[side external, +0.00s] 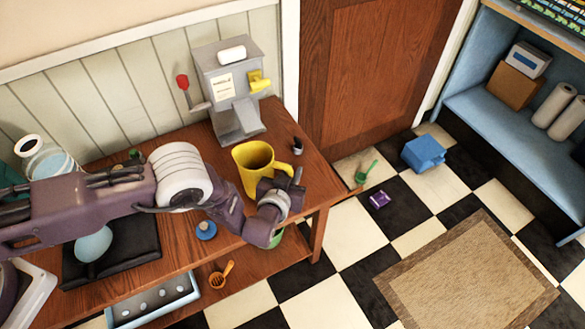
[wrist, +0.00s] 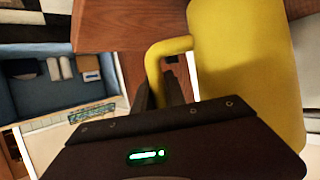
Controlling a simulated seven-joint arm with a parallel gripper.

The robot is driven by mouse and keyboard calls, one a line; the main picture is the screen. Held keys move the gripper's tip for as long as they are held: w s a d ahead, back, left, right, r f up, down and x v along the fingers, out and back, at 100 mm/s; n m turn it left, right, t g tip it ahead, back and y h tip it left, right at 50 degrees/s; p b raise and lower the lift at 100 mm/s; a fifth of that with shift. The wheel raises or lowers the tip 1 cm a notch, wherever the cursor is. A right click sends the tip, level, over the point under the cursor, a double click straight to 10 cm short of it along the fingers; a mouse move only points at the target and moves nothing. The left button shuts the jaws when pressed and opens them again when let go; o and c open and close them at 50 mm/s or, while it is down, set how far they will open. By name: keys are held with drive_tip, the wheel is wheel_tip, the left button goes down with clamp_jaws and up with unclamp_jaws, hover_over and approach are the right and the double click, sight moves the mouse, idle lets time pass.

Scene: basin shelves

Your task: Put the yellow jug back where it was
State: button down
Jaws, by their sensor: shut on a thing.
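The yellow jug (side external: 252,168) is upright at the right end of the wooden table, with its open top facing up. My gripper (side external: 296,178) is at its right side, shut on the handle (side external: 283,169). In the wrist view the jug (wrist: 250,65) fills the upper right, and the fingers of my gripper (wrist: 162,92) close on its yellow handle (wrist: 160,50). Whether the jug's base touches the table cannot be told; my arm hides part of the area around it.
A grey machine (side external: 228,88) with a red-knobbed lever and yellow spout stands behind the jug. A small dark object (side external: 298,145) is near the table's right edge. A blue-topped item (side external: 206,230) lies left of the jug.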

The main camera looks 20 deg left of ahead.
drive_tip(key=shift+f, duration=0.65)
idle(0.3)
drive_tip(key=c, duration=1.3)
unclamp_jaws()
drive_tip(key=v, duration=0.7)
drive_tip(key=s+a+r+g+h, duration=0.1)
drive_tip(key=s+a+r+g, duration=0.15)
drive_tip(key=r, duration=0.85)
drive_tip(key=s+a+r+g+h, duration=0.15)
drive_tip(key=a+r, duration=0.25)
drive_tip(key=r, duration=0.7)
drive_tip(key=s+a+r+g, duration=0.2)
drive_tip(key=a+r+g, duration=0.1)
drive_tip(key=r, duration=0.9)
drive_tip(key=s+a+r, duration=0.7)
drive_tip(key=s+a, duration=0.1)
drive_tip(key=s, duration=0.1)
drive_tip(key=s+a+y, duration=0.1)
drive_tip(key=s+a, duration=0.3)
drive_tip(key=s, duration=0.3)
drive_tip(key=s+a+y, duration=0.1)
drive_tip(key=s+a, duration=0.3)
drive_tip(key=s, duration=0.4)
drive_tip(key=shift+a+g, duration=0.15)
drive_tip(key=shift+g, duration=0.25)
